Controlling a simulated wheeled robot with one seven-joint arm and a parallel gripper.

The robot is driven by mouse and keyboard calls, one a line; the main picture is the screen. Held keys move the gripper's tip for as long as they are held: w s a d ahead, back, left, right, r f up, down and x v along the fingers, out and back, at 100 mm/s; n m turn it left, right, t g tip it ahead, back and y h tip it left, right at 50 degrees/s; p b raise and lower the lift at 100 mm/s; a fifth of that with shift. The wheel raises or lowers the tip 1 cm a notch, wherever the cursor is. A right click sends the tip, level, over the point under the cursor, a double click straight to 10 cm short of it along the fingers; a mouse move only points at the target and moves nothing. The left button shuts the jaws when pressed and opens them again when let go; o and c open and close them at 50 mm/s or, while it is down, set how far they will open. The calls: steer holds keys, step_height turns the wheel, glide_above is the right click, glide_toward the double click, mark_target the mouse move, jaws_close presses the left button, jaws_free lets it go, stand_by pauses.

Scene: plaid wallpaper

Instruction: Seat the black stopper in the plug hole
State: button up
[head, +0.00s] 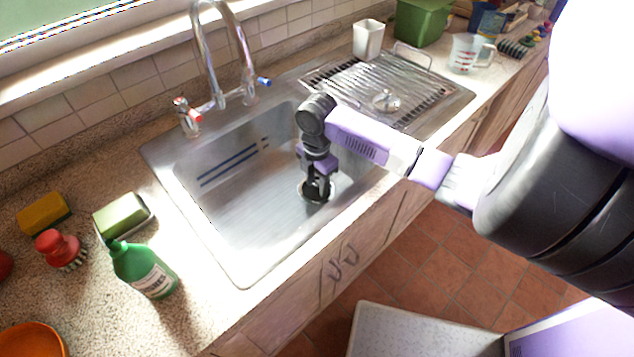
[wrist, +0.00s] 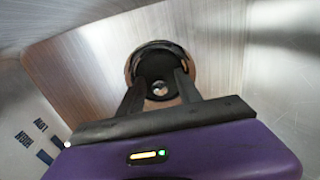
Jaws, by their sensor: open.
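The black stopper (wrist: 160,62) shows in the wrist view as a dark disc with a small shiny knob. It lies inside the round metal rim of the plug hole (wrist: 191,60), with the rim showing at its sides and top. Whether it sits fully flush I cannot tell. My gripper (wrist: 159,80) is open, with one finger on each side of the knob and a gap between them. In the head view my gripper (head: 318,190) points down into the sink over the plug hole (head: 302,190) and hides most of the stopper.
The steel sink basin (head: 235,215) has walls close around my gripper. A tap (head: 222,100) stands behind it. A ribbed drainer (head: 365,85) with a strainer-like item (head: 385,102) is at right. A green bottle (head: 143,268) and sponges (head: 45,213) stand on the left counter.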

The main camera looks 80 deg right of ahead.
mark_target(317, 181)
step_height(317, 181, up, 12)
steer(key=shift+r, duration=0.15)
stand_by(0.4)
stand_by(0.4)
